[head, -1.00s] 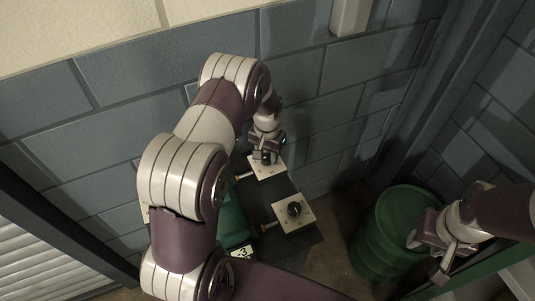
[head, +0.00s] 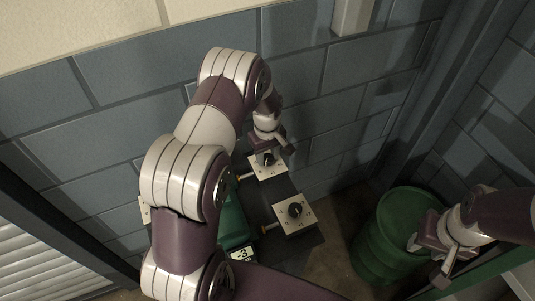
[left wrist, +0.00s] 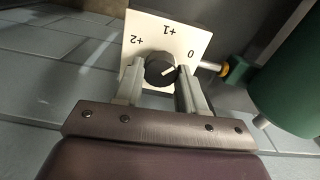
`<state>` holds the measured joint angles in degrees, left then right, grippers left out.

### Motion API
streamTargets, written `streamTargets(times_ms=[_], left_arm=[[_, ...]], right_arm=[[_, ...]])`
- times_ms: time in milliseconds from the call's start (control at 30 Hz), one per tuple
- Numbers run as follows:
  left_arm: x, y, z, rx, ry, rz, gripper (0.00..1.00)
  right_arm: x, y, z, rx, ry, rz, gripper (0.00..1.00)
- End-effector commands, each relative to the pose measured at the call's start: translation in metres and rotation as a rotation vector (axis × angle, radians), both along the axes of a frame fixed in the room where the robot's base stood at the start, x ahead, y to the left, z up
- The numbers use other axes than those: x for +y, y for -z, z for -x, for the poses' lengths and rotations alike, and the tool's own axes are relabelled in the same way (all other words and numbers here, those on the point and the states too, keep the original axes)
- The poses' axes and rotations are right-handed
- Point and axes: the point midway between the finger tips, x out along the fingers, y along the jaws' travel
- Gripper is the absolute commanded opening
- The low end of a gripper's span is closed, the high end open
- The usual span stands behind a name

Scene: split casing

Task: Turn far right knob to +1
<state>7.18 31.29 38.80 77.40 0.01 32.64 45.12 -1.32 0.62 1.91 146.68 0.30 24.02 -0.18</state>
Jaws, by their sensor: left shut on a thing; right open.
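The far right knob (left wrist: 158,69) is black with a white pointer line, on a pale plate (left wrist: 190,38) marked +2, +1 and 0. The pointer slants toward the 0 side. My left gripper (left wrist: 160,82) has one finger on each side of the knob and is shut on it. In the head view the gripper (head: 270,152) is over the far plate (head: 268,174), partly covering the knob. My right gripper (head: 428,257) is open and empty, in front of the green barrel.
A nearer plate with a black knob (head: 295,210) sits on the dark casing. A small display reading 3 (head: 242,254) is at its front. My left arm hides the casing's left part. A green barrel (head: 385,240) stands right; a block wall (head: 330,100) is behind.

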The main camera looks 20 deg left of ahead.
Motion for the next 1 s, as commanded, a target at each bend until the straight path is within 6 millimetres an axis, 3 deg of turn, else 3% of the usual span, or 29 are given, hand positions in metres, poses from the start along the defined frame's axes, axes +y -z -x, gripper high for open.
streamTargets(times_ms=[500, 1000], left_arm=[[0.0015, -0.0047, -0.0040, -0.015, -0.461, -0.001, 0.10], [0.0015, -0.0050, -0.0036, -0.016, -0.693, 0.001, 0.09]], right_arm=[[0.0000, 0.0024, 0.0000, 0.000, 0.000, 0.000, 0.43], [0.0000, 0.0033, 0.0000, 0.000, 0.000, 0.000, 0.43]])
